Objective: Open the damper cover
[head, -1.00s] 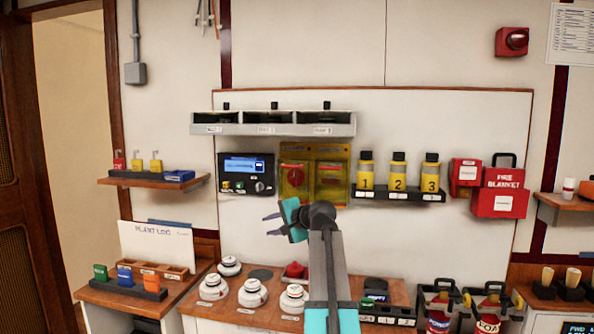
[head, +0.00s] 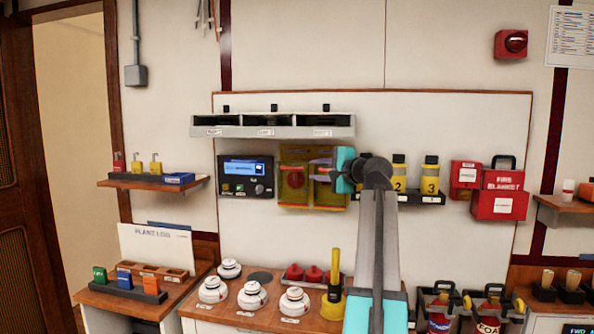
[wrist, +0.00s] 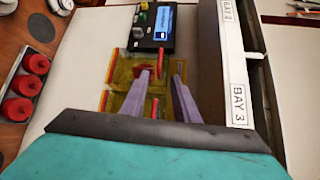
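Two see-through yellow covers sit side by side on the wall panel: a left cover (head: 293,182) and a right cover (head: 330,197), each with red parts behind it. I cannot read which is the damper cover. My gripper (head: 317,170) is in front of the right cover, its fingers pointing left and partly hiding it. In the wrist view the left cover (wrist: 122,67) is above the right cover (wrist: 113,104). My gripper (wrist: 162,70) is open there, its two fingers apart with nothing clearly held. I cannot tell whether a finger touches a cover.
A control box with a blue screen (head: 246,177) is left of the covers. A grey bay shelf (head: 272,125) runs above them. Yellow cylinders (head: 399,173) stand at right, partly behind my arm. Below, the counter holds white detectors (head: 252,294), red knobs (head: 313,273) and a yellow torch-like object (head: 334,290).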

